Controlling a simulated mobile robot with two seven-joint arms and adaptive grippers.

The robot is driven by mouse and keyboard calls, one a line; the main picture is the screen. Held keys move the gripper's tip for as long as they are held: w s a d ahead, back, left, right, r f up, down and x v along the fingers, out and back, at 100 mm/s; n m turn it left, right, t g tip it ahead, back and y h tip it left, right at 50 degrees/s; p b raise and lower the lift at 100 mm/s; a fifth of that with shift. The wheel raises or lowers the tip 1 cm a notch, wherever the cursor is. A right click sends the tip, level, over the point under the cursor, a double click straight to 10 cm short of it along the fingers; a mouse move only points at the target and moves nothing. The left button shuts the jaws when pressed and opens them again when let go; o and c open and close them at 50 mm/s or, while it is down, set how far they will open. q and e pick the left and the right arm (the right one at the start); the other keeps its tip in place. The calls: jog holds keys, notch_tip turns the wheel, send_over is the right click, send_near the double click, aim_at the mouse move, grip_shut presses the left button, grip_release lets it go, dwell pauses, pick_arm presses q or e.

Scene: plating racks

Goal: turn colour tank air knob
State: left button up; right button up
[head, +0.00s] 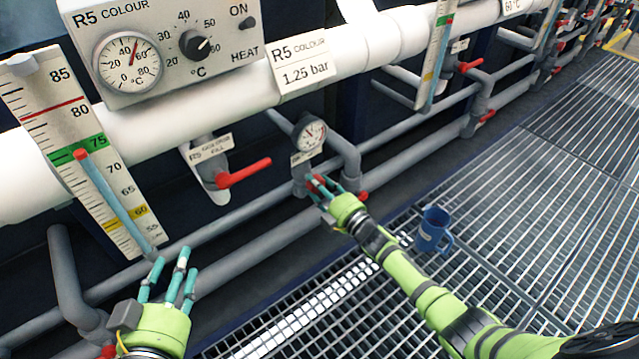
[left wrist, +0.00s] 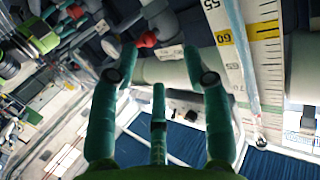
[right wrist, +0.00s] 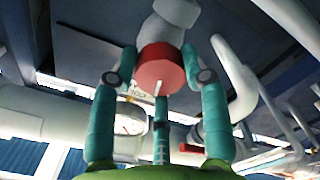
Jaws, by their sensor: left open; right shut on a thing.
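The air knob is a red round knob (right wrist: 160,66) on a grey pipe fitting, under a small round gauge (head: 309,132). In the right wrist view a thin white mark runs from its face. My right gripper (head: 320,186) is shut on this knob, its teal fingers around the sides; in the head view the fingers hide most of it. My left gripper (head: 174,266) is open and empty, in front of the lower pipes near the level scale (head: 85,150). It also shows in the left wrist view (left wrist: 160,68).
A red lever (head: 245,173) labelled R5 COLOUR FILL sticks out left of the gauge. The heat control panel (head: 165,45) is above. A blue mug (head: 433,230) stands on the grating (head: 520,190) beside my right arm. The grating at right is clear.

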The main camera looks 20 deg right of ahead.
pick_arm(q)
jog(key=s+a+f+g+y+p, duration=0.1)
jog(key=s+a+f+g, duration=0.1)
jog(key=f, duration=0.3)
jog(key=s+a+f+n+g+y, duration=0.1)
jog(key=s+a+f+g, duration=0.1)
jog(key=s+f+g, duration=0.1)
jog(key=shift+s+a+f+g+y+p, duration=0.2)
jog(key=shift+s+f+g+y+p, duration=0.2)
jog(key=shift+f+g, duration=0.7)
pick_arm(e)
jog(key=shift+m, duration=4.6)
pick_arm(q)
jog(key=shift+f, duration=0.2)
pick_arm(e)
jog(key=o, duration=1.1)
jog(key=shift+s, duration=0.1)
jog(key=v, duration=1.1)
jog(key=shift+s+d+r, duration=0.1)
jog(key=shift+s+d, duration=0.05)
jog(key=shift+s, duration=0.25)
